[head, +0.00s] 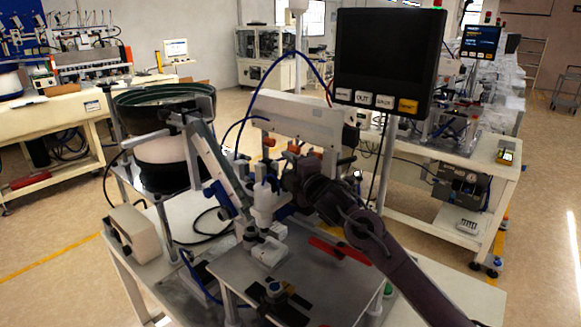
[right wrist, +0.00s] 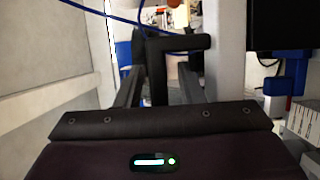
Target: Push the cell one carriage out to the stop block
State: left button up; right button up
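The cell one machine (head: 300,120) stands in the middle of the head view, with a grey-white beam above a light table plate (head: 235,275). My right gripper (head: 287,180) is under the beam, beside a white cylindrical part (head: 265,203). In the right wrist view its two dark fingers (right wrist: 160,80) are apart. A black bent bar (right wrist: 180,43) shows between and beyond the fingertips; I cannot tell whether they touch it. The carriage and stop block cannot be told apart surely from other parts, and my arm hides some of the area. My left gripper is not in view.
A bowl feeder (head: 165,105) stands at left of the plate, with a slanted grey track (head: 215,165) beside it. A monitor with buttons (head: 385,60) hangs at upper right. A red bar (head: 338,251) and a black fixture (head: 275,292) lie on the plate.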

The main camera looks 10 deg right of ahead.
jog(key=shift+s+d+f+b, duration=0.15)
jog(key=shift+s+d+b, duration=0.2)
jog(key=shift+s, duration=0.2)
jog(key=b+v, duration=0.2)
jog(key=v, duration=0.4)
jog(key=shift+s, duration=0.3)
